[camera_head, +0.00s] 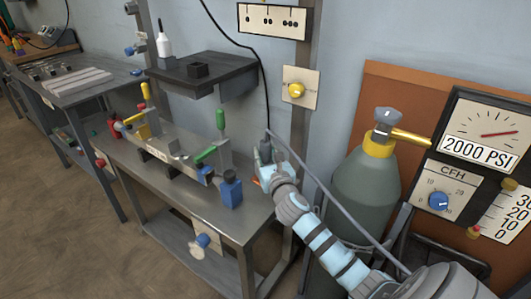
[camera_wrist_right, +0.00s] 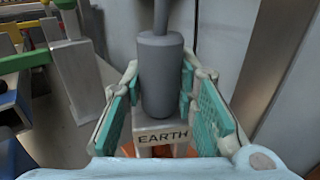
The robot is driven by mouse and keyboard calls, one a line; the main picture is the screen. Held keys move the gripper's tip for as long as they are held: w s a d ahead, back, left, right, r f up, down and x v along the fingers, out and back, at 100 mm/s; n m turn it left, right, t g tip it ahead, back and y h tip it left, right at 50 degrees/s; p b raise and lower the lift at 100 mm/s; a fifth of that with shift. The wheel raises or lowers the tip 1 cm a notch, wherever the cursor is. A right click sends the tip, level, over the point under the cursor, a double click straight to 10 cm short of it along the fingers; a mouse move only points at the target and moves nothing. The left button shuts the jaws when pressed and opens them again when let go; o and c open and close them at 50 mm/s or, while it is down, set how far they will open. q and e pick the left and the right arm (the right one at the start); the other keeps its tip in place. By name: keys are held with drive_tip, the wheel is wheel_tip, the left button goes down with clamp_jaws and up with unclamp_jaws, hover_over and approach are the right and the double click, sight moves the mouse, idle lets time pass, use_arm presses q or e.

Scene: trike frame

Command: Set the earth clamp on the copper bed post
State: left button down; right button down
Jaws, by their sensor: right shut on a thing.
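My right gripper (camera_head: 264,152) is over the right end of the steel bench. In the right wrist view its teal finger pads (camera_wrist_right: 160,85) are shut on a grey cylinder with a cable rising from its top, which looks like the earth clamp (camera_wrist_right: 161,70). A pale block marked EARTH (camera_wrist_right: 162,137) shows just below the cylinder; whether it belongs to the clamp is unclear. Copper-orange surface (camera_wrist_right: 162,152) shows under the label, and a small orange patch (camera_head: 257,182) shows beside the gripper in the head view. Contact between clamp and post cannot be told. My left gripper is not in view.
The bench (camera_head: 225,222) carries a rail fixture with a green-handled clamp (camera_head: 220,122), a yellow-handled clamp (camera_head: 146,95) and a blue block (camera_head: 230,188). A gas cylinder (camera_head: 362,190) and gauge panel (camera_head: 485,140) stand right of my arm. A dark shelf (camera_head: 225,62) sits behind.

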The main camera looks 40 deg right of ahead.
drive_tip(key=shift+f, duration=0.4)
idle(0.3)
drive_tip(key=c, duration=1.2)
unclamp_jaws()
drive_tip(key=shift+s, duration=0.1)
drive_tip(key=v, duration=1.2)
drive_tip(key=shift+f, duration=0.1)
